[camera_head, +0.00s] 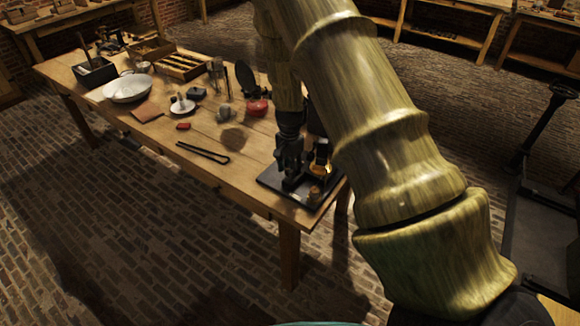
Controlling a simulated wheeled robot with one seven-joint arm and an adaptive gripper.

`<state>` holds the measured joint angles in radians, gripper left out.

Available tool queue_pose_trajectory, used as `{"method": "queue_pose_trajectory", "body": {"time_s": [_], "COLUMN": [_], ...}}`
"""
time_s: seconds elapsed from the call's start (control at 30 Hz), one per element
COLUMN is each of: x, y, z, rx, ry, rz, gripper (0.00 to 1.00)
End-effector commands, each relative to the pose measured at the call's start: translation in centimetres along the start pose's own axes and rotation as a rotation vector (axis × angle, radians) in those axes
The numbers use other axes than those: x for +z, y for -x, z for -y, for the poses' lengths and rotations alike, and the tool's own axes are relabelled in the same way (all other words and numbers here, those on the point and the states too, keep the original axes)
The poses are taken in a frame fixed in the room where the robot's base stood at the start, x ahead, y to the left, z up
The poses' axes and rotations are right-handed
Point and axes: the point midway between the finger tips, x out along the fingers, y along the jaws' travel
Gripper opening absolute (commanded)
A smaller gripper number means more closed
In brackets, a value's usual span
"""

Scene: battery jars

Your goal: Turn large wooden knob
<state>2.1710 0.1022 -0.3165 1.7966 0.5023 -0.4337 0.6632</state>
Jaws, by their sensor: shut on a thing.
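A device on a black base (270,181) stands at the near right corner of the wooden table. It has brass-coloured parts (321,168) and a small brown knob-like part (314,194) near its right front corner. My black gripper (289,183) points down over the base, left of these parts. It is shut on a part of the device. The fingers hide that part, so I cannot tell for sure whether it is the large wooden knob.
The wooden table (262,150) holds black tongs (203,152), a red lidded pot (257,108), a white bowl (128,87), a white saucer (182,107) and a compartment tray (181,66). Bare tabletop lies between the tongs and the device. My arm covers the area right of the device.

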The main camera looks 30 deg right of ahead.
Motion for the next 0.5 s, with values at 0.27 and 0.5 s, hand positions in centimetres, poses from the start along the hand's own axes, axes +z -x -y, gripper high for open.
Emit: {"method": "queue_pose_trajectory", "body": {"time_s": [0.27,0.5], "x": [-0.27,-0.32], "y": [0.31,0.32], "z": [0.28,0.37], "rx": [-0.004,-0.005], "ry": [-0.261,-0.489], "rz": [-0.005,-0.005], "gripper": [0.14,0.14]}}
